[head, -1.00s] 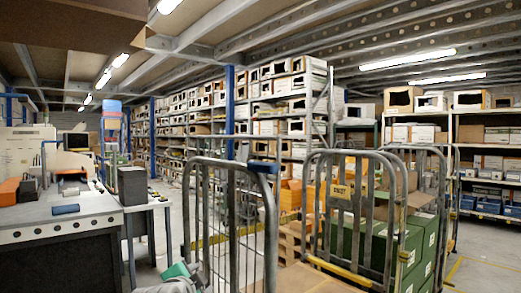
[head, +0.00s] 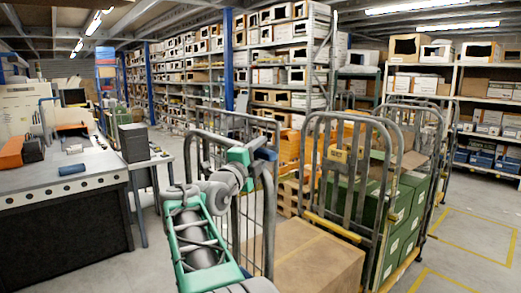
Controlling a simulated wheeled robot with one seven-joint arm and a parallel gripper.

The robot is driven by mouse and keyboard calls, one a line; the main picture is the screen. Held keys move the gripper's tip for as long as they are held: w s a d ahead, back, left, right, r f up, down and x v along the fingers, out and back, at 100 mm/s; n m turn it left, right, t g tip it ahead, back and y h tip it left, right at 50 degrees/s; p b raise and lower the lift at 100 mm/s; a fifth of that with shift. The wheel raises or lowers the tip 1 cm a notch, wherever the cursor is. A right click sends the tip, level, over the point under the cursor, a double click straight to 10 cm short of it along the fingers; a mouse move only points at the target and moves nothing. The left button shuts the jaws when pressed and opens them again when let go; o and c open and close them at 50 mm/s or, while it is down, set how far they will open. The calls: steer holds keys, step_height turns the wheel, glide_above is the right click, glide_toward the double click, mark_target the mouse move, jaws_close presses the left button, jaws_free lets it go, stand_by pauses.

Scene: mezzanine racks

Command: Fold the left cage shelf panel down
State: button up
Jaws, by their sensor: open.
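The left roll cage (head: 268,225) has a grey tubular frame with a dark blue piece at its upper right corner. An upright barred panel (head: 245,125) shows at its back; I cannot tell for certain whether this is the shelf panel. My green and grey arm crosses the cage's left part from the bottom and hides much of it. My gripper (head: 240,156) is at the cage's top rail, close to the blue corner piece. It is open, its fingers hard to make out, and I see nothing held. I cannot tell whether it touches the frame.
A brown carton (head: 305,250) stands low at the front. To its right is another roll cage (head: 345,115) with a yellow tag and green boxes (head: 405,205). A grey workbench (head: 60,185) fills the left. Shelving lines the back. Floor is clear at the right.

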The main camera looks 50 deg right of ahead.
steer(key=shift+c, duration=0.4)
jaws_close()
steer(key=shift+r, duration=0.1)
steer(key=shift+r, duration=0.15)
stand_by(0.7)
